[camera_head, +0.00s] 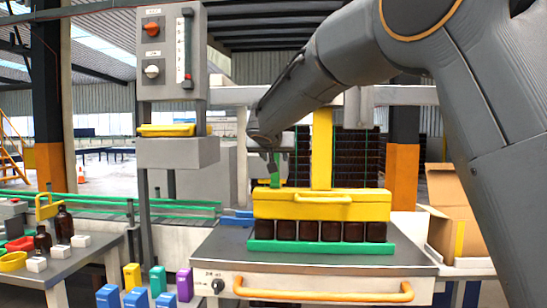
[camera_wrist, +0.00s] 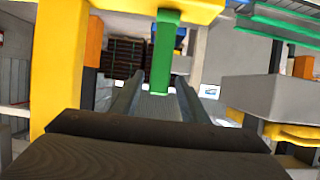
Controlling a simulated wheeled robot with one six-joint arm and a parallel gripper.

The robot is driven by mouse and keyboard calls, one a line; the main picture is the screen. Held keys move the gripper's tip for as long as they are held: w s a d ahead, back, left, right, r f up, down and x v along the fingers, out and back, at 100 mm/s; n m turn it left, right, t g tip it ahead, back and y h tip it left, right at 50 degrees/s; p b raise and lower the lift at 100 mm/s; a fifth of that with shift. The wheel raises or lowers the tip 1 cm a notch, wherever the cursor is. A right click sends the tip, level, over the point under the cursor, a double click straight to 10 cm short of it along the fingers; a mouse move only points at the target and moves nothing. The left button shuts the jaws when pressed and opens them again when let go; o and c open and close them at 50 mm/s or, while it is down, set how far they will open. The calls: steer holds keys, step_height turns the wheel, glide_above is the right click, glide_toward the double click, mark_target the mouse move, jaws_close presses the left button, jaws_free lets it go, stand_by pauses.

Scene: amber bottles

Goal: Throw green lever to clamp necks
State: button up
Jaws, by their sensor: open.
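The green lever (camera_head: 276,180) stands upright on top of the yellow clamp head (camera_head: 275,208), left of its yellow post (camera_head: 321,150). The clamp head sits over a row of dark amber bottles (camera_head: 332,231) in a green tray (camera_head: 335,247); it hides their necks. My gripper (camera_head: 268,162) is at the lever and partly covers it in the head view. In the wrist view the lever (camera_wrist: 166,50) appears between the two open fingers of my gripper (camera_wrist: 158,92), with gaps at both sides. I cannot tell whether either finger touches it.
A grey control panel (camera_head: 171,60) with knobs stands at left, above a yellow-handled box (camera_head: 178,152). Coloured blocks (camera_head: 135,300) stand at the front left. A side table (camera_head: 70,265) holds loose bottles and white cubes. An open carton (camera_head: 455,205) is at right.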

mark_target(276, 159)
steer(key=shift+p+x, duration=0.65)
steer(key=shift+x, duration=1.35)
steer(key=shift+d, duration=0.1)
jaws_close()
steer(key=shift+a, duration=0.2)
steer(key=shift+d, duration=0.1)
